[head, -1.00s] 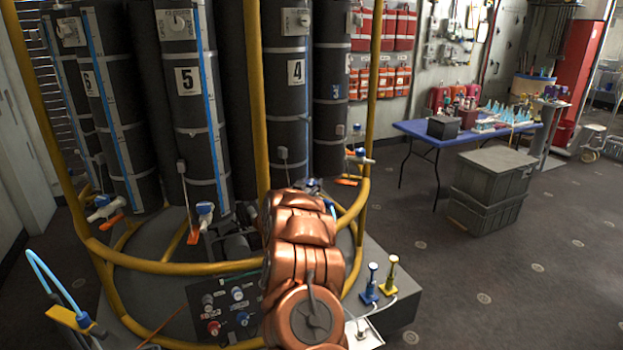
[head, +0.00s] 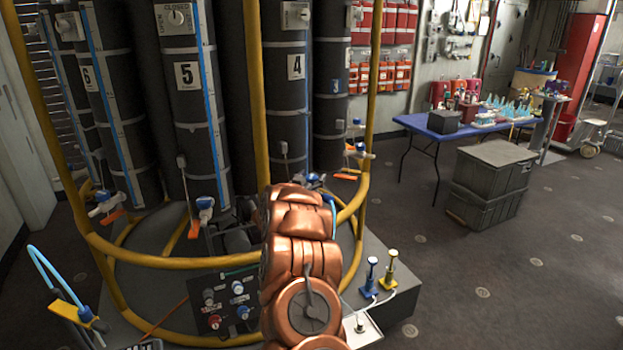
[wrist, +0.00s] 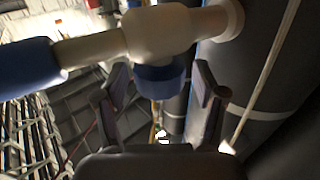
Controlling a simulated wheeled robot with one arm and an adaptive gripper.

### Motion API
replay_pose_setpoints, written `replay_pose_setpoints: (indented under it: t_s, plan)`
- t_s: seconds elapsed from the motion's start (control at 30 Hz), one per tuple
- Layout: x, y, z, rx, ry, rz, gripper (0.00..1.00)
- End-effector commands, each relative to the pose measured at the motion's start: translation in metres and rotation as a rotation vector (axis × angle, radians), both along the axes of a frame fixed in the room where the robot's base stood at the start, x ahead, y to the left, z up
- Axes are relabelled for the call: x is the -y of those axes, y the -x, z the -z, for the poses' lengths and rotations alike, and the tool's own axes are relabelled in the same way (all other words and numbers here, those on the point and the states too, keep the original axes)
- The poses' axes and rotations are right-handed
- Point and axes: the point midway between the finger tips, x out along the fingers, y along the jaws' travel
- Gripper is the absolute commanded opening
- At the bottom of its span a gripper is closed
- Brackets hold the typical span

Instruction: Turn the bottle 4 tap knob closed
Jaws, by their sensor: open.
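Bottle 4 (head: 296,100) is a tall dark cylinder with a white "4" label, behind the yellow rail in the head view. A blue tap part (head: 313,180) shows near its foot, partly hidden by my copper arm. In the wrist view a pale tap body (wrist: 160,30) runs to a dark cylinder (wrist: 245,70) at the right. A round blue knob (wrist: 160,82) hangs below the tap body. My gripper (wrist: 161,86) is open, with one finger on each side of the knob. I see gaps at both sides. My gripper is hidden in the head view.
The yellow rail (head: 185,267) curves around the bottles and in front of them. Bottle 5 (head: 190,110) stands to the left. A control panel (head: 222,302) and blue and yellow fittings (head: 380,270) are low in front. A blue table (head: 455,135) and grey crates (head: 490,185) stand right. Open floor lies there.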

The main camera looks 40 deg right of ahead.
Motion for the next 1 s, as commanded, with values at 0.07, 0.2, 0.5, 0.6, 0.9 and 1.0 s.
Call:
replay_pose_setpoints:
  t_s: [0.07, 0.2, 0.5, 0.6, 0.9, 1.0]
  plan:
    - [0.0, 0.0, 0.0, 0.0, 0.0, 0.0, 0.7]
    - [-0.002, 0.001, 0.001, 0.0, -0.001, 0.0, 0.7]
    - [-0.029, 0.012, 0.0, 0.0, -0.002, -0.001, 0.7]
    - [-0.042, 0.016, 0.0, -0.002, -0.004, -0.002, 0.7]
    - [-0.081, 0.033, 0.0, 0.001, -0.001, -0.002, 0.7]
    - [-0.092, 0.037, 0.0, -0.001, -0.002, -0.003, 0.7]
